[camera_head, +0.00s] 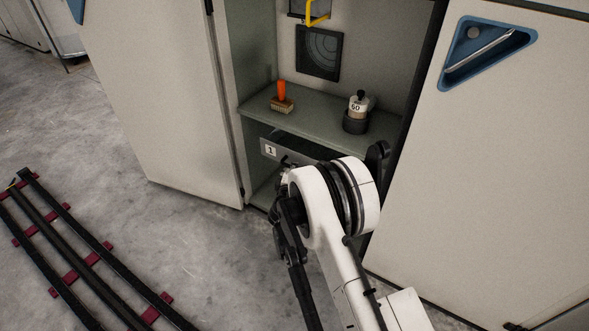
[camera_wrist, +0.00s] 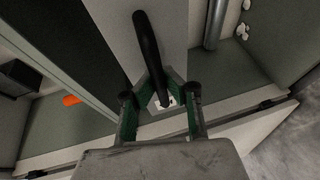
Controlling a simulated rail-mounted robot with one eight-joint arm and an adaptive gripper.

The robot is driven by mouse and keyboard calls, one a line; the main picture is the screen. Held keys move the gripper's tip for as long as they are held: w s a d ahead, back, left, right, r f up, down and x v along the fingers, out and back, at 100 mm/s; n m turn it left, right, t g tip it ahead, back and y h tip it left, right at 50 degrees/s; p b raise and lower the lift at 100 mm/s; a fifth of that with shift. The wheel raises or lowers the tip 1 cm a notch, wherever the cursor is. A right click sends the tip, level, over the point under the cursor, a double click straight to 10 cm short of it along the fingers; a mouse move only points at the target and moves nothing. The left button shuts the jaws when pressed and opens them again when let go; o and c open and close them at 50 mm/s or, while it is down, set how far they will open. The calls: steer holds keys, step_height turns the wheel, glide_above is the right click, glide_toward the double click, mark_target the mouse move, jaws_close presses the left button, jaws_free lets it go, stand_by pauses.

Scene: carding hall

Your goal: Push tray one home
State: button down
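Tray one is a grey tray with a white label "1" (camera_head: 270,151), seen in the head view just under the green shelf in the open cabinet. Its right part is hidden behind my arm. A dark gap shows between its front and the shelf. In the wrist view a black bar handle (camera_wrist: 147,45) runs down between the green fingers of my gripper (camera_wrist: 160,82). The fingertips close in on both sides of the handle and appear to hold it. In the head view my gripper (camera_head: 287,165) is at the tray's front, mostly hidden by my arm.
On the shelf (camera_head: 315,122) above stand an orange-handled brush (camera_head: 282,98) and a jar marked 50 (camera_head: 357,108). A pale cabinet door (camera_head: 175,90) is at left, a pale panel (camera_head: 510,170) at right. Dark rails (camera_head: 75,250) lie on the open floor at left.

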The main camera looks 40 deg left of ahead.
mark_target(301, 162)
steer(key=w, duration=0.4)
steer(key=shift+w+a, duration=0.15)
steer(key=shift+a, duration=0.1)
steer(key=c, duration=1.8)
jaws_free()
steer(key=shift+o, duration=0.2)
steer(key=v, duration=1.2)
steer(key=shift+r, duration=0.1)
